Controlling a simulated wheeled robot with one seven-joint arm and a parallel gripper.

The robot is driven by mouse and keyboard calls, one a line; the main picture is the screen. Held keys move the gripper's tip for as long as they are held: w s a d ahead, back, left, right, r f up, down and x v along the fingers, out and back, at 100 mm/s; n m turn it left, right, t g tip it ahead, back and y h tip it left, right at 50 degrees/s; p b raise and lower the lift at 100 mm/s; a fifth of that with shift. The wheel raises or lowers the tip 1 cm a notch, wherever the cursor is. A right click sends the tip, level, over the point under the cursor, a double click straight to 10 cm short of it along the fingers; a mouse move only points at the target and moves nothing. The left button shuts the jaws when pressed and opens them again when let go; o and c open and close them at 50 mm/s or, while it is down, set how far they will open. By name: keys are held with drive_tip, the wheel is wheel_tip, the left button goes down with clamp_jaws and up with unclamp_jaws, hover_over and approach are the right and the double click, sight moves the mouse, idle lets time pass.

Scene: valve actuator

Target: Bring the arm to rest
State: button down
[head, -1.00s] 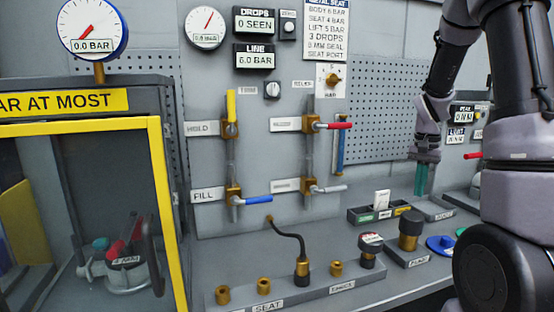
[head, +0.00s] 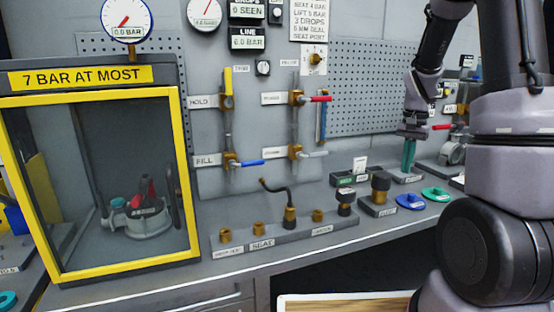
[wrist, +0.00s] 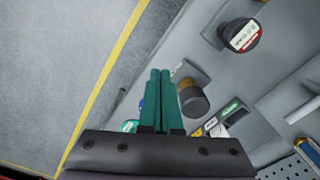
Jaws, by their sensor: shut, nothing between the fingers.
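My gripper (head: 408,155) hangs above the bench at the right in the head view, its teal fingers pointing down. In the wrist view the two teal fingers (wrist: 160,102) lie side by side, shut with nothing between them. The rest of my arm rises at the right of the head view. The fingers are near the small labelled tray; whether they touch anything there I cannot tell.
A yellow-framed cabinet (head: 190,200) holding a red-handled device (head: 143,212) stands at left. A rack (head: 262,239) of brass fittings runs along the bench front. A dark capped cylinder (head: 381,183), blue ring (head: 410,202) and green ring (head: 436,194) lie near my arm. Valves line the wall panel.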

drive_tip(key=s+a+r+n+t+y, duration=0.1)
drive_tip(key=s+a+r+t, duration=0.1)
drive_tip(key=s+a+r, duration=0.35)
drive_tip(key=s+a+r+n+t, duration=0.1)
drive_tip(key=s+a+r, duration=0.1)
drive_tip(key=r, duration=0.6)
drive_tip(key=s+a+r+n+t, duration=0.1)
drive_tip(key=s+a+r+t, duration=0.1)
drive_tip(key=s, duration=0.4)
drive_tip(key=s+a+r+t+y, duration=0.1)
drive_tip(key=s+a+r+t, duration=0.1)
drive_tip(key=s+a+r, duration=0.1)
drive_tip(key=s+r, duration=0.1)
drive_tip(key=s, duration=0.1)
drive_tip(key=shift+s+a+r+n, duration=0.3)
drive_tip(key=shift+s+a+n, duration=0.05)
drive_tip(key=shift+n, duration=0.05)
